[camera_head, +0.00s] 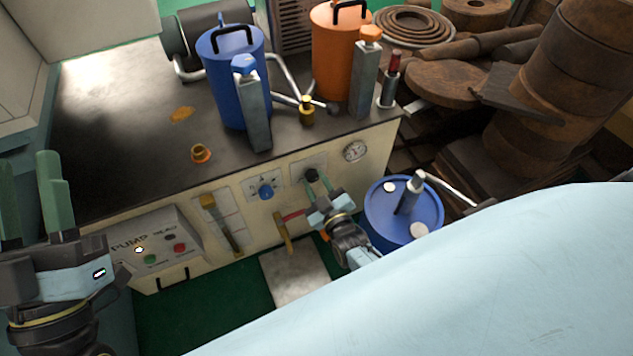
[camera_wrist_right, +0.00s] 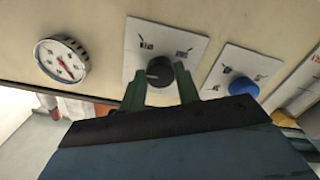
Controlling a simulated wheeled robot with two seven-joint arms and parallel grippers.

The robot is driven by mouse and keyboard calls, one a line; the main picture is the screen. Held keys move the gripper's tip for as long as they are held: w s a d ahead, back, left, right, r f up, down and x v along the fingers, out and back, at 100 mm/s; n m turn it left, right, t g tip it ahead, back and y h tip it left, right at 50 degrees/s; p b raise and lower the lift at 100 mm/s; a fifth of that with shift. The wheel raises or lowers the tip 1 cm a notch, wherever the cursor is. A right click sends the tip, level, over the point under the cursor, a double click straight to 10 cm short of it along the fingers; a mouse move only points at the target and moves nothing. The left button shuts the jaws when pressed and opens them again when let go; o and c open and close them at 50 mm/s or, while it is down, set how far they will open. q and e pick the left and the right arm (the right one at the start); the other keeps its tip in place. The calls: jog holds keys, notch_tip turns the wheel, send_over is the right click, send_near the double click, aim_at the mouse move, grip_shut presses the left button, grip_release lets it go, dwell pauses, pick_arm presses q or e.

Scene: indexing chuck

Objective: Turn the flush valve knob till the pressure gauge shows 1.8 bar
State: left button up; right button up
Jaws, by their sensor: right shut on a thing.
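The black flush valve knob (camera_head: 311,175) sits on a white plate on the front of the bench. My right gripper (camera_head: 318,186) is at the knob, its green fingers on either side of it. In the right wrist view the knob (camera_wrist_right: 159,71) shows between the fingertips of the right gripper (camera_wrist_right: 160,82), which is shut on it. The round pressure gauge (camera_head: 355,151) is to the right of the knob, and it also shows in the right wrist view (camera_wrist_right: 61,60). Its red needle is visible, but the numbers are too small to read. My left gripper (camera_head: 55,195) is raised at the left, fingers apart and empty.
A blue knob (camera_head: 266,191) on its own plate is left of the black one. A yellow-handled lever (camera_head: 285,228) hangs below. The pump control box (camera_head: 155,250) is at the lower left. A blue drum (camera_head: 403,215) stands to the right of my right gripper.

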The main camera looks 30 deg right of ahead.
jog(key=n, duration=0.2)
jog(key=shift+n, duration=2.2)
jog(key=o, duration=1)
